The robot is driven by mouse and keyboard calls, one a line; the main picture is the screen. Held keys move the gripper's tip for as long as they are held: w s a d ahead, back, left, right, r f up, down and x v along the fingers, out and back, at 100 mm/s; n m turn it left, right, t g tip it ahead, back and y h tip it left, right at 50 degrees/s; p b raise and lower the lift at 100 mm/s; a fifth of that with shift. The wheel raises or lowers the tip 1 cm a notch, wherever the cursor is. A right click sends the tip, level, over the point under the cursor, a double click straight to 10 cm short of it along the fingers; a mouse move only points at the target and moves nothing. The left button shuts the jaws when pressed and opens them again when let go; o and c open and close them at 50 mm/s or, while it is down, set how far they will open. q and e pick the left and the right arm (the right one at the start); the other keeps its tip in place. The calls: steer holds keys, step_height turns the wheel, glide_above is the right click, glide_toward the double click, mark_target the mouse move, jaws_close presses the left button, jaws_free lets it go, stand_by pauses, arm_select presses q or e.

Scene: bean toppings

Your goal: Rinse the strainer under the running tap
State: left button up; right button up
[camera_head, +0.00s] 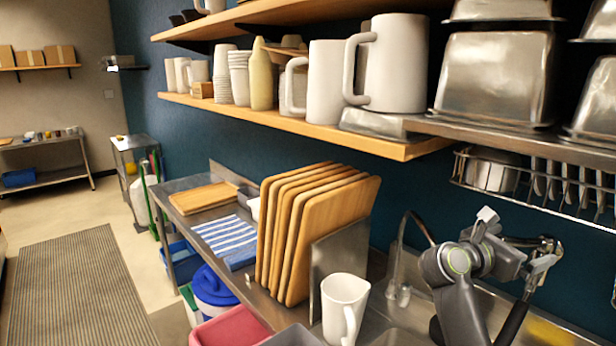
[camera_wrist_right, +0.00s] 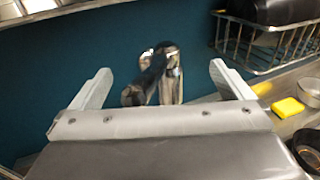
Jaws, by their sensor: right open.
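My right gripper (camera_head: 515,238) is raised over the sink area at the right of the head view. It is open, with nothing between its two light grey fingers, which also show in the right wrist view (camera_wrist_right: 162,82). A chrome fitting with a black part (camera_wrist_right: 168,75), seemingly a tap, stands beyond the fingers against the blue wall. A curved chrome spout (camera_head: 399,240) rises left of my right arm. No running water can be made out. I cannot identify the strainer; a round metal bowl (camera_wrist_right: 311,92) and a dark round vessel (camera_wrist_right: 308,146) are partly cut off. My left gripper is out of view.
A white mug (camera_head: 340,305) stands at the counter's front, beside upright wooden boards (camera_head: 335,215). A yellow sponge (camera_wrist_right: 287,107) lies at the right of the wrist view.

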steer(key=shift+s+d+p, duration=0.25)
steer(key=shift+s, duration=0.65)
steer(key=shift+s+d+p, duration=0.2)
steer(key=shift+s+d, duration=0.05)
steer(key=shift+s, duration=0.6)
steer(key=s+a, duration=0.5)
steer(key=a, duration=0.2)
steer(key=shift+s+a+r+b, duration=0.2)
steer(key=shift+s+r+b, duration=0.1)
steer(key=shift+s+b, duration=0.15)
steer(key=shift+d, duration=0.1)
